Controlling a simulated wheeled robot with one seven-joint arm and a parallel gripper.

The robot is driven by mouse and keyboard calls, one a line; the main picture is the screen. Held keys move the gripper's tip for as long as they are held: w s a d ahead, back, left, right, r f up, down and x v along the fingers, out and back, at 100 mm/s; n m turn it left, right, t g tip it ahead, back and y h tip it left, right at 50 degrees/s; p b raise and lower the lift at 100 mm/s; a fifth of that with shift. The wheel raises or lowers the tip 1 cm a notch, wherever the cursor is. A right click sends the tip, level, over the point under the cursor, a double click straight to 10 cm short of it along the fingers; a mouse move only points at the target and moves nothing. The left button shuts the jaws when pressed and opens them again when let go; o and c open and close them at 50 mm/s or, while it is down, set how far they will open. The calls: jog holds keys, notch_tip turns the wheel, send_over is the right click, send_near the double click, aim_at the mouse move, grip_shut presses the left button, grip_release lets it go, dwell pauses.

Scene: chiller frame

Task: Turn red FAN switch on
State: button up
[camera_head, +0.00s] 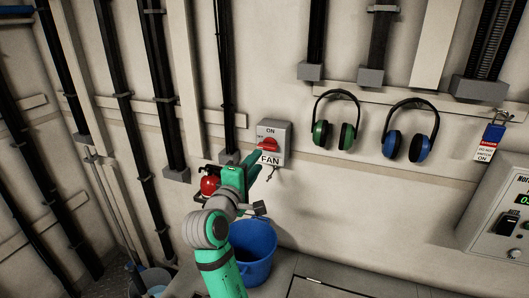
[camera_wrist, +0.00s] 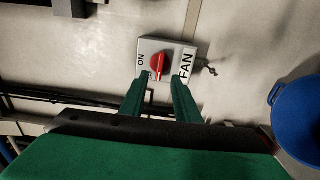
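The FAN switch is a grey box (camera_head: 284,136) on the wall with a red rotary knob (camera_head: 268,145). "ON" is printed at its top, a small label that looks like "OFF" at its left, and "FAN" below. In the wrist view the box appears turned sideways, and the knob (camera_wrist: 158,63) has its handle pointing down toward the small label. My gripper (camera_head: 257,164) is just below and in front of the switch in the head view. In the wrist view my gripper (camera_wrist: 158,84) has its two green fingers apart, on either side of the handle's lower end. Contact cannot be told.
Green earmuffs (camera_head: 320,132) and blue earmuffs (camera_head: 390,146) hang right of the switch. A blue padlock with a tag (camera_head: 485,150) and a control panel (camera_head: 508,215) are further right. A red object (camera_head: 209,186) and a blue bucket (camera_head: 262,270) are below. Conduits run down the wall at left.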

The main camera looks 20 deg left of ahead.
aim_at(267, 148)
jog(key=w, duration=0.8)
jog(key=shift+d, duration=0.15)
grip_shut()
